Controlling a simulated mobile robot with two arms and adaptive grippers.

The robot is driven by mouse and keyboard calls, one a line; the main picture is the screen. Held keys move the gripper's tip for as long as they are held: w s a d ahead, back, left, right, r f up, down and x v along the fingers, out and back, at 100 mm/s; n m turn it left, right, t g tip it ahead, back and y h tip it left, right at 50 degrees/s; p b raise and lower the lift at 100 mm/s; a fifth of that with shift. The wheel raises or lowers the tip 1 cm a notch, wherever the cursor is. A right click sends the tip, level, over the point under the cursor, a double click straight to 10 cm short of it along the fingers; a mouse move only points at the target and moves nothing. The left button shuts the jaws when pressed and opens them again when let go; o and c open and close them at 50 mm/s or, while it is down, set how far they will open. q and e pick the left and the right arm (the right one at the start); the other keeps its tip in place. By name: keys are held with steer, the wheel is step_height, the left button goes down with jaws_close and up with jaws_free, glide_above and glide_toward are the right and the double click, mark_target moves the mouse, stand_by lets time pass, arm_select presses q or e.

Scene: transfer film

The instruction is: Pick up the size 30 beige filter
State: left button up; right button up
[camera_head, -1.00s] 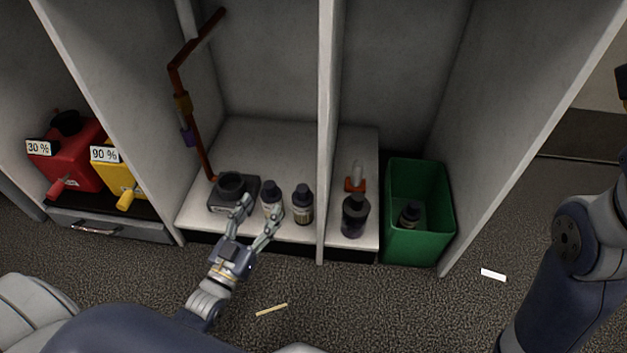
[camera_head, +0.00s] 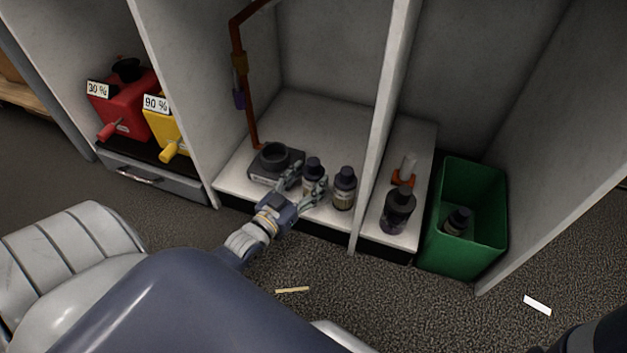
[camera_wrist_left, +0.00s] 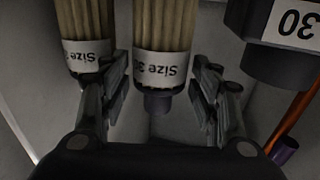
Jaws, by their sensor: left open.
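A beige pleated filter (camera_wrist_left: 162,35) with a black cap and an upside-down label reading "Size 3", its last digit unclear, fills the middle of the left wrist view. In the head view this dark-capped filter (camera_head: 313,170) stands upright on the white shelf. My left gripper (camera_head: 307,183) is open, with one finger on each side of it; its fingers also show in the left wrist view (camera_wrist_left: 163,85). I cannot tell whether they touch it. A second, similar filter (camera_head: 345,187) stands just to the right; a similar beige one shows at the left wrist view's upper left (camera_wrist_left: 85,25). My right gripper is out of view.
A black holder (camera_head: 277,163) stands left of the filters. A partition (camera_head: 382,130) separates them from a dark bottle (camera_head: 397,212). A green bin (camera_head: 465,255) stands at the right. Red (camera_head: 125,105) and yellow (camera_head: 165,130) containers are at the left. Small strips lie on the floor.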

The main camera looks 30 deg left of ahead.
arm_select(q)
steer(key=shift+w+b, duration=0.6)
steer(key=shift+w, duration=0.75)
steer(key=c, duration=1)
steer(key=shift+o, duration=0.2)
steer(key=shift+r, duration=0.1)
